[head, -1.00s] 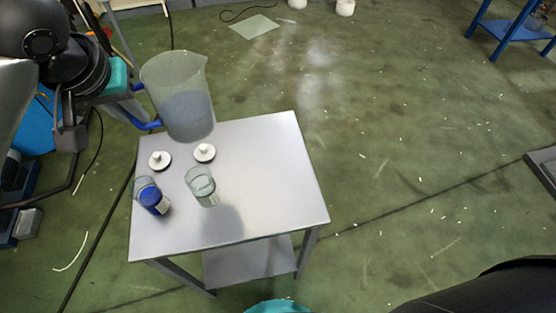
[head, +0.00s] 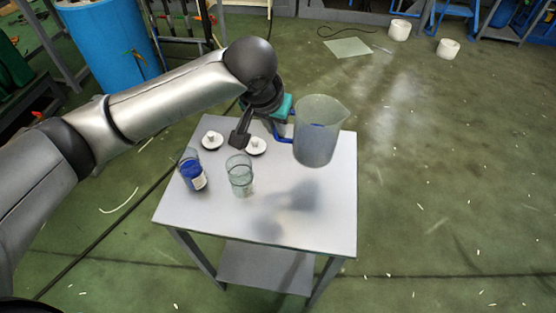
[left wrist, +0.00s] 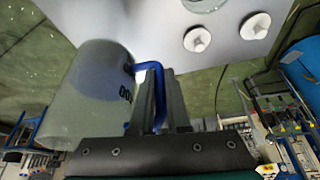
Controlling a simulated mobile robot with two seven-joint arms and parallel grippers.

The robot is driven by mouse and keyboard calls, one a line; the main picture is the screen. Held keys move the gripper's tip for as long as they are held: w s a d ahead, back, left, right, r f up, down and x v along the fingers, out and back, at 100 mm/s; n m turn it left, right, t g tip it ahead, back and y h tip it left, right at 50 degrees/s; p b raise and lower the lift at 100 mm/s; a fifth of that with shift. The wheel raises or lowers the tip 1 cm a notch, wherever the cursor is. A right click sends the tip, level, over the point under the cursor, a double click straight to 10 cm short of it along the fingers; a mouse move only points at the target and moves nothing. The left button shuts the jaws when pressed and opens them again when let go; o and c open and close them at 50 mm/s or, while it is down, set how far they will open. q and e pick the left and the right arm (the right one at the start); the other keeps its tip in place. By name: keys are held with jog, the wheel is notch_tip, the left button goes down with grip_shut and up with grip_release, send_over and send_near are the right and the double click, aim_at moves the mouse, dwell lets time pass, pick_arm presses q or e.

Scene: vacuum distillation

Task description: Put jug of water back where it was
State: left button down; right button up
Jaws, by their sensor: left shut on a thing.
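The jug of water (head: 318,135) is a large, translucent grey jug with a blue handle (head: 284,134). It is upright over the back right part of the small metal table (head: 325,215), and a shadow lies on the tabletop in front of it, so it appears raised. My left gripper (head: 276,130) is shut on the handle, to the left of the jug. In the left wrist view the fingers (left wrist: 160,108) close around the blue handle, with the jug (left wrist: 92,95) at their left. My right gripper is in neither view.
The table's front right is clear. A blue barrel (head: 108,45) stands behind at the left.

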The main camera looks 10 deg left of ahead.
aim_at(275, 136)
pick_arm(q)
notch_tip(275, 136, down, 4)
jog(key=shift+r+b, duration=0.25)
jog(key=shift+b, duration=0.1)
notch_tip(275, 136, down, 6)
jog(key=shift+r+b, duration=0.25)
jog(key=shift+b, duration=0.6)
jog(key=shift+f, duration=0.1)
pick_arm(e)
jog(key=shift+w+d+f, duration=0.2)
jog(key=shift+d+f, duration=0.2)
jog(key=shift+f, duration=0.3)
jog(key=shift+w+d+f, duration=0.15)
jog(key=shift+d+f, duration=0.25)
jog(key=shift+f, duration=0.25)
pick_arm(q)
jog(key=shift+d+f, duration=0.1)
jog(key=c, duration=0.9)
grip_release()
jog(key=shift+f, duration=0.1)
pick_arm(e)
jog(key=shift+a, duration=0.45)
